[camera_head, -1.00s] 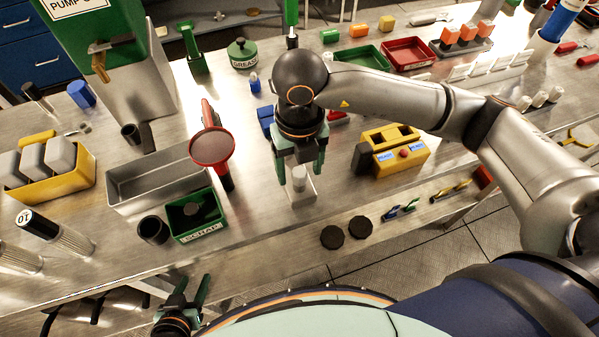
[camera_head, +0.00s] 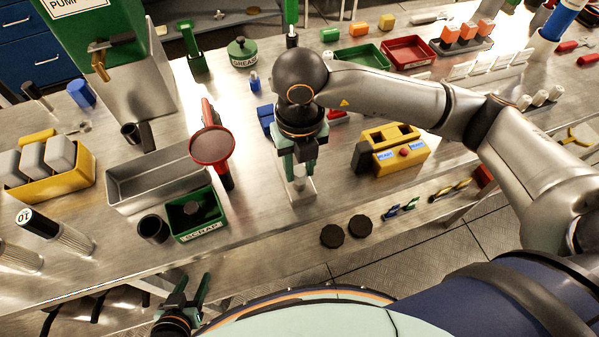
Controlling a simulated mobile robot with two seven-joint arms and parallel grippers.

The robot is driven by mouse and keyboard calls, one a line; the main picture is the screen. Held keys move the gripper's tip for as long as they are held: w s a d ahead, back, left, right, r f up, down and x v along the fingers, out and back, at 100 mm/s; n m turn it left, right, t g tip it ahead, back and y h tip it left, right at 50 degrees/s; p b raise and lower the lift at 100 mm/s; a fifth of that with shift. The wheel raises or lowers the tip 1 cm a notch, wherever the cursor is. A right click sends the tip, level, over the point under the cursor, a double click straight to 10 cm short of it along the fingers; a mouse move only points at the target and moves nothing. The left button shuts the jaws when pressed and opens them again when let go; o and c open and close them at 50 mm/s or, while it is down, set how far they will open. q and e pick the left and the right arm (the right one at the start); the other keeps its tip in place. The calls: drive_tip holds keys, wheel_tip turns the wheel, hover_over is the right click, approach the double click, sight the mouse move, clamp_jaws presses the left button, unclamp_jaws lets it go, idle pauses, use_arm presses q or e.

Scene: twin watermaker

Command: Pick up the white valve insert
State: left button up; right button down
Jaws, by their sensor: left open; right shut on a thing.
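The white valve insert (camera_head: 299,169) stands upright over a pale block (camera_head: 302,190) near the front edge of the metal bench. My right gripper (camera_head: 299,172) comes down from above and is shut on the insert, with a finger on each side. The insert's upper part is hidden by the fingers and palm. I cannot tell whether its lower end still touches the block. My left gripper (camera_head: 190,291) is low at the bottom of the view, below the bench's front edge, with its fingers apart and nothing between them.
A red funnel-like tool (camera_head: 212,144), a green scrap bin (camera_head: 209,224) and a grey metal tray (camera_head: 113,196) stand left of my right gripper. A yellow tester box (camera_head: 400,158) stands to its right. Two black caps (camera_head: 332,236) lie near the front edge. Bare bench surrounds the block.

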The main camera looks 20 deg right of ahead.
drive_tip(key=shift+r, duration=0.1)
drive_tip(key=shift+r, duration=0.55)
drive_tip(key=s+a+r, duration=0.3)
drive_tip(key=s+r, duration=0.3)
drive_tip(key=s+a+r+b, duration=0.1)
drive_tip(key=s+a+r, duration=0.1)
drive_tip(key=s+r, duration=0.3)
drive_tip(key=shift+s+a+r, duration=0.4)
drive_tip(key=shift+s, duration=0.5)
drive_tip(key=c, duration=1.2)
unclamp_jaws()
clamp_jaws()
